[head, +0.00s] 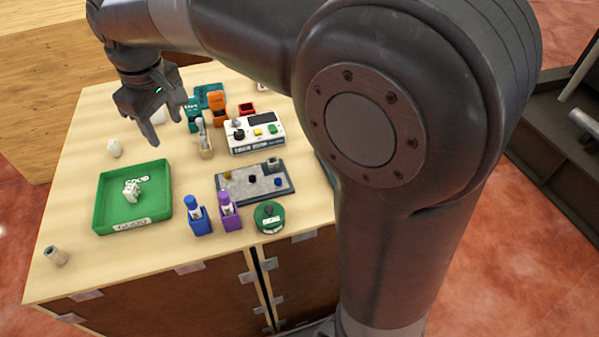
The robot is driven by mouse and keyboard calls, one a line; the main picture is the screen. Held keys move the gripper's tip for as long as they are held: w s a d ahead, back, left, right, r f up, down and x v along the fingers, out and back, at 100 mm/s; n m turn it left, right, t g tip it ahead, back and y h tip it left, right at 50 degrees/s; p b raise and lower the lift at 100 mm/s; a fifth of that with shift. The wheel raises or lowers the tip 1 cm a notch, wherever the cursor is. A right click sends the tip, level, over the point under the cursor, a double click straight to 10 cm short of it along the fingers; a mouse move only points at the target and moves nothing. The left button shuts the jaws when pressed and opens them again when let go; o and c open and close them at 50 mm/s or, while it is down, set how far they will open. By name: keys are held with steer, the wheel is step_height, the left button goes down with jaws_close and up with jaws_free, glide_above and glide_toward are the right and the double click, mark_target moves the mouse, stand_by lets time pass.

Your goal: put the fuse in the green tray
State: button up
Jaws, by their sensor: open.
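The green tray (163,200) lies on the left of the table, with printed labels on its floor and front wall. A small whitish block-like piece (132,191) is inside it, on the tray floor. A pale cylinder (56,256) stands near the table's front left corner, and a small white rounded piece (114,148) is behind the tray. I cannot tell for sure which of these is the fuse. My gripper (167,132) is open and empty, pointing down above the table, behind and right of the tray.
Blue (199,217) and purple (229,213) holders stand right of the tray, beside a round green item (269,217). A grey board (262,184) and white tester (254,133) are farther back. Teal, orange and red bins stand behind.

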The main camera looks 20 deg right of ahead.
steer(key=s+d+r+m+t, duration=0.15)
steer(key=s+d+m, duration=0.4)
steer(key=d, duration=0.85)
steer(key=s+d+f+m+t, duration=0.2)
steer(key=s+d+f+m, duration=0.2)
steer(key=s+d, duration=0.5)
steer(key=s+f, duration=0.1)
steer(key=s, duration=0.3)
steer(key=shift+d, duration=0.25)
